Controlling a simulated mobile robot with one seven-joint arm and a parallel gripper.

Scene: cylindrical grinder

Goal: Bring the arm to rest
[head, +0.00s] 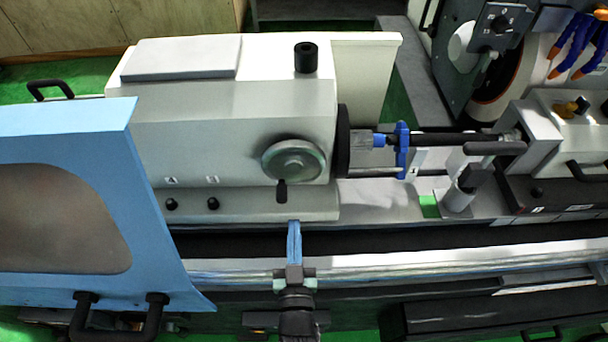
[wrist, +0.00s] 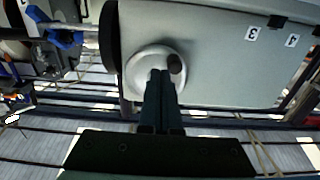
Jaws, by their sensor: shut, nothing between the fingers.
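My gripper (head: 294,225) is in the lower middle of the head view, in front of the white headstock (head: 220,120) of the grinder. Its blue-looking fingers are together, with nothing between them. In the wrist view the dark fingers (wrist: 162,75) point at the round handwheel (wrist: 140,68) and overlap part of it. The handwheel (head: 293,160) with its dark handle (head: 282,190) lies just beyond the fingertips in the head view. I cannot tell whether the fingertips touch the handle. The rest of my arm is mostly out of view below.
A blue door (head: 150,200) with a window and dark handles stands at the left. A blue clamp (head: 402,150) sits on the workpiece right of the headstock. The grinding wheel (head: 497,75) and blue hoses (head: 572,45) are at upper right. A long rail (head: 420,262) runs across the front.

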